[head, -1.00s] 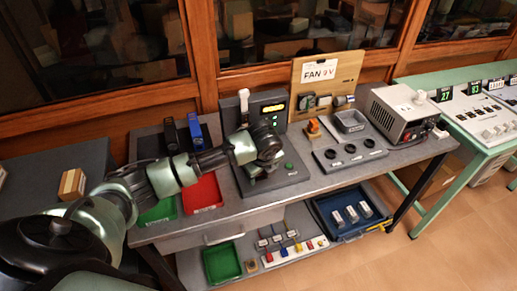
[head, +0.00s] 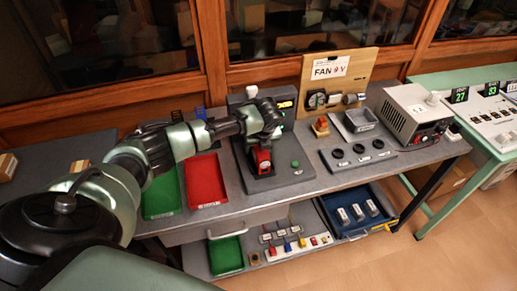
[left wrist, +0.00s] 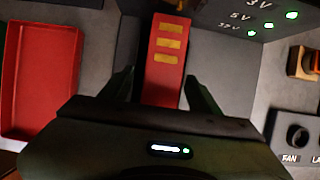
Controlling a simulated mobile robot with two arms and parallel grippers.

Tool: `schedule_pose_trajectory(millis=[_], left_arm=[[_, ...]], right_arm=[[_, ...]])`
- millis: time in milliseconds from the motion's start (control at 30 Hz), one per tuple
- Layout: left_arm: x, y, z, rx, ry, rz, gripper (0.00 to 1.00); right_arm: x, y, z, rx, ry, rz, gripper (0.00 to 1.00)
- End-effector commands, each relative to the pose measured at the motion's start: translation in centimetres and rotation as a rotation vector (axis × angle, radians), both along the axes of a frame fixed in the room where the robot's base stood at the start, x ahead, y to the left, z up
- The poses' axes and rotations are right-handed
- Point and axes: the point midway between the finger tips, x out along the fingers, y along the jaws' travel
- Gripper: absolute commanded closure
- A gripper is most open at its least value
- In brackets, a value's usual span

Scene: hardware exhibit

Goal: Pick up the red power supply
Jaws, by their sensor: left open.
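The red power supply (head: 262,160) is a narrow red block standing in the dark grey test stand (head: 290,168) on the bench. In the left wrist view the red power supply (left wrist: 165,58) shows gold stripes on its face. My left gripper (left wrist: 163,85) is open, with one finger on each side of the block's near end. Its lower end is hidden behind the gripper body. In the head view my left gripper (head: 264,130) is above the block. My right gripper is not in view.
A red tray (head: 205,182) and a green tray (head: 161,196) lie left of the stand. The FAN 9 V board (head: 337,80), a grey bin (head: 360,120) and a bench power unit (head: 415,112) stand to the right. A lower shelf holds a blue crate (head: 357,212).

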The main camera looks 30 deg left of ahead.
Motion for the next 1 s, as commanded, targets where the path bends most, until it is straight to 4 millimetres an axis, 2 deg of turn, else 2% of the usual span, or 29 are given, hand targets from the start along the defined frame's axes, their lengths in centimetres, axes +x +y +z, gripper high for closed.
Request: schedule_pose_trajectory(millis=[200, 233, 400, 433, 467, 1000], left_arm=[[0.06, 0.02, -0.21, -0.001, -0.001, 0.000, 0.38], [0.05, 0.02, -0.20, -0.001, -0.001, 0.000, 0.41], [0.05, 0.01, -0.18, -0.001, -0.001, 0.000, 0.88], [0.06, 0.02, -0.17, -0.001, -0.001, 0.000, 0.97], [0.06, 0.02, -0.17, -0.001, -0.001, 0.000, 1.00], [0.06, 0.03, -0.12, -0.001, -0.001, 0.000, 1.00]], right_arm=[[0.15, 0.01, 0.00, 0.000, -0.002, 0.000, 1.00], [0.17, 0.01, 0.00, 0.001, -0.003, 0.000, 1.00], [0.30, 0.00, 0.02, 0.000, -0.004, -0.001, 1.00], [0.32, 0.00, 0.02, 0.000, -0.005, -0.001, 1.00], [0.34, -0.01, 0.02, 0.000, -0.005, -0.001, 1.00], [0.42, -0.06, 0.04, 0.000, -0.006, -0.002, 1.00]])
